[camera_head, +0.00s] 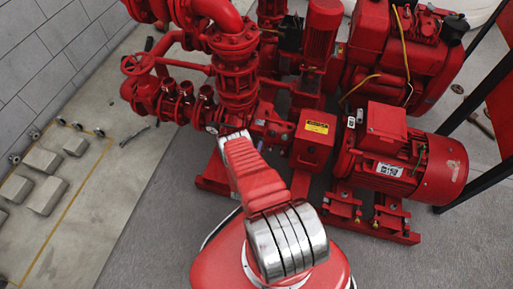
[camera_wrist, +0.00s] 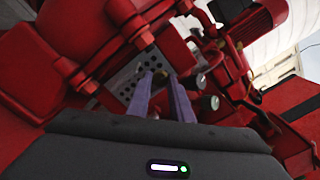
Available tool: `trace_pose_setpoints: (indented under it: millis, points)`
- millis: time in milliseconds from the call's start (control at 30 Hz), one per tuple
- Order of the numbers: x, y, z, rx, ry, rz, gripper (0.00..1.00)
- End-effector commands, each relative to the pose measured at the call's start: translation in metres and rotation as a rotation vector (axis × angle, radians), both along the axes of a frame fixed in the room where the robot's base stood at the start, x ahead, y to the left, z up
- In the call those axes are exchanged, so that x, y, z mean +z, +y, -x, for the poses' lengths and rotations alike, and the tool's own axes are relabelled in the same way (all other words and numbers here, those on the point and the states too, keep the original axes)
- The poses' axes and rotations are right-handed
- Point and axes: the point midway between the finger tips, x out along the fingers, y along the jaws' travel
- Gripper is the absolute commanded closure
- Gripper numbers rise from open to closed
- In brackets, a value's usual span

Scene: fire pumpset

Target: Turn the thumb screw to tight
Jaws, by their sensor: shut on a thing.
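My gripper (camera_wrist: 161,80) shows in the wrist view as two purple-grey fingers reaching up to a perforated metal plate among red pump parts. The fingers are shut on a small dark piece, the thumb screw (camera_wrist: 160,77), in front of the plate. Its shape and how far it is turned are too small and dark to tell. In the head view my arm reaches to the front of the red pumpset (camera_head: 311,137), below the vertical flanged pipe. The fingertips and the thumb screw are hidden there.
A red motor (camera_head: 402,160) stands at the right, and a red valve handwheel (camera_head: 137,64) is at the upper left. Red pipes and housings crowd closely around my gripper in the wrist view.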

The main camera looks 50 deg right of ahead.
Motion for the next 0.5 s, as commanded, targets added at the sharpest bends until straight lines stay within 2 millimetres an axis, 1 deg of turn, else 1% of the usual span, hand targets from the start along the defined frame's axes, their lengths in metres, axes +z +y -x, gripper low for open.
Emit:
trace_pose_setpoints:
  millis: [33,67,100,200,500]
  points:
    - [-0.0049,0.0014,0.0041,-0.002,0.011,-0.01,1.0]
    - [-0.005,0.0014,0.004,-0.002,0.011,-0.01,1.0]
    - [-0.005,0.0015,0.004,-0.002,0.011,-0.01,0.79]
    - [-0.0044,0.0014,0.0034,-0.001,0.01,-0.008,0.72]
    - [-0.0021,0.0024,0.0019,0.0,0.005,-0.004,0.72]
